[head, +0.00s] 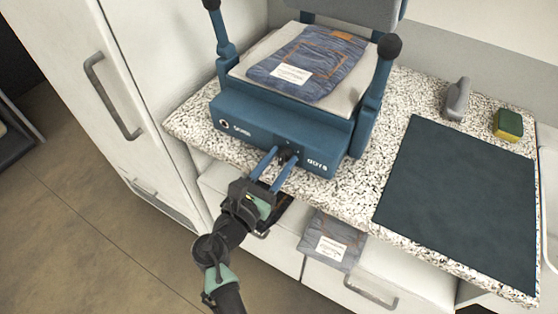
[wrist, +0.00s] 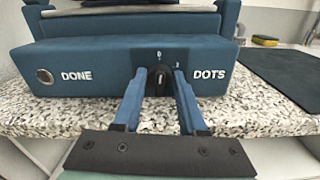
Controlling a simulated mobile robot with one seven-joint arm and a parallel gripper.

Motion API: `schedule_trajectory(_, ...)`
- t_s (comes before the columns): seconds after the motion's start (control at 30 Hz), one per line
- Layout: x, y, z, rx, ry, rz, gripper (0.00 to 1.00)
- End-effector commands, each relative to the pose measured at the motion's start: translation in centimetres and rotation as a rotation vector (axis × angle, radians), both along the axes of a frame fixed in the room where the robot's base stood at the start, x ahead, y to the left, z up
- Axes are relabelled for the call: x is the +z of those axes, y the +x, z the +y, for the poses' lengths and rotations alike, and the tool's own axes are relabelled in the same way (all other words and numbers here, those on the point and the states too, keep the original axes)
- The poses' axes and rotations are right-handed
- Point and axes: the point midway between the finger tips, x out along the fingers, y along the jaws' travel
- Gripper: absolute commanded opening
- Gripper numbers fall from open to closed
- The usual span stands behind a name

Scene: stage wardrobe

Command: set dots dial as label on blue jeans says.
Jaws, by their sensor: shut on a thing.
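The dots dial (wrist: 160,78) is a small black knob with a light mark on it, on the front of a blue press (wrist: 110,55), left of the word DOTS. Its mark points about straight up; small marks sit above it and to its right. My gripper (wrist: 159,90) has its two blue fingers shut on the dial, one on each side; the gripper also shows in the head view (head: 281,162). The blue jeans (head: 310,62) lie folded on the press's pale pad. Their white label (head: 291,74) faces up, its print too small to read.
A round DONE button (wrist: 45,76) is at the press's left front. A second folded denim piece with a white label (head: 332,244) lies low in front of the counter. A dark mat (head: 460,205), a grey object (head: 457,99) and a sponge (head: 507,125) are on the right.

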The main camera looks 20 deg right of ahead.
Motion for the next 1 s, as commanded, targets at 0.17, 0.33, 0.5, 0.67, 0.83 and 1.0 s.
schedule_trajectory(0.17, -0.26, -0.07, -0.02, 0.000, 0.082, -0.106, 0.00)
schedule_trajectory(0.33, -0.33, -0.14, -0.07, 0.001, 0.179, -0.233, 0.00)
schedule_trajectory(0.5, -0.41, -0.21, -0.15, 0.000, 0.280, -0.361, 0.00)
schedule_trajectory(0.67, -0.45, -0.25, -0.14, 0.001, 0.369, -0.475, 0.00)
schedule_trajectory(0.83, -0.45, -0.30, -0.21, 0.000, 0.450, -0.580, 0.00)
schedule_trajectory(1.0, -0.45, -0.34, -0.26, -0.001, 0.513, -0.660, 0.00)
